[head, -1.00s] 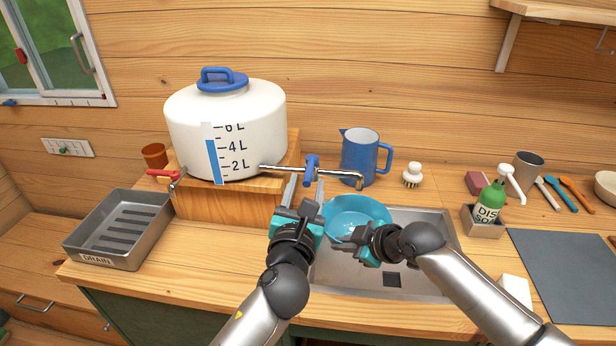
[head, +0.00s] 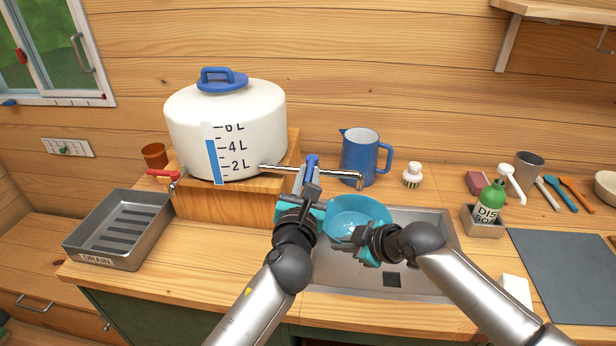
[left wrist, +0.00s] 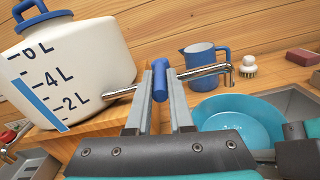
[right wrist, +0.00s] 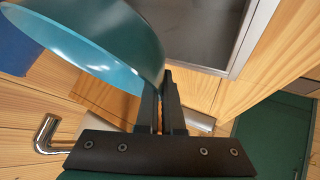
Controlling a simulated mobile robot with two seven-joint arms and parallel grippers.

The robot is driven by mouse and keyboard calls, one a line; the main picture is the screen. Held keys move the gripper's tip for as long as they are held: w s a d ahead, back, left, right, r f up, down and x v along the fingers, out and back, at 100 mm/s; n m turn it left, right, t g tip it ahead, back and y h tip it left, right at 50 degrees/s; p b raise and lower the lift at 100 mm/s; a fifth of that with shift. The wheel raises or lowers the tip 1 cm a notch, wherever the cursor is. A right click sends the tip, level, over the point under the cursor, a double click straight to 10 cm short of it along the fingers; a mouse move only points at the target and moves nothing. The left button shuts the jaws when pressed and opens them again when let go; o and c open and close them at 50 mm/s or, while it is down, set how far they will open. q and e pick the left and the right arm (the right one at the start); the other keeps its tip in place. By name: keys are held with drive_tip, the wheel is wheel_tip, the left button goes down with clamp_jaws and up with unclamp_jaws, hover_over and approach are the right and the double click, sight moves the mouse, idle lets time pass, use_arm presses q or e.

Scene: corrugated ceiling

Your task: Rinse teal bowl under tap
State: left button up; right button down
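The teal bowl (head: 367,207) is held over the sink (head: 425,225), its open side up. My right gripper (head: 366,238) is shut on its near rim; the right wrist view shows the bowl wall (right wrist: 100,35) at the fingertips (right wrist: 164,85). The metal tap (head: 340,174) runs from the white water tank (head: 228,115), with its spout end above the bowl's back part. My left gripper (head: 308,190) is at the blue tap handle (head: 312,162). In the left wrist view its fingers are close on both sides of the handle (left wrist: 160,82). I see no clear water stream.
A blue jug (head: 360,158) and a white brush (head: 412,175) stand behind the sink. A green soap bottle (head: 490,203) is at its right, near a dark mat (head: 565,270). A grey drain tray (head: 118,228) sits at the left.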

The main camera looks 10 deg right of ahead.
use_arm(q)
clamp_jaws()
idle(1.0)
drive_tip(key=shift+s+d+n+y, duration=0.1)
drive_tip(key=shift+d+n+y, duration=0.3)
drive_tip(key=shift+y, duration=0.5)
drive_tip(key=shift+a+f, duration=0.1)
drive_tip(key=shift+a, duration=0.05)
drive_tip(key=o, duration=0.6)
unclamp_jaws()
drive_tip(key=shift+c, duration=0.2)
drive_tip(key=s+a, duration=0.2)
drive_tip(key=s, duration=0.9)
drive_tip(key=shift+s, duration=0.4)
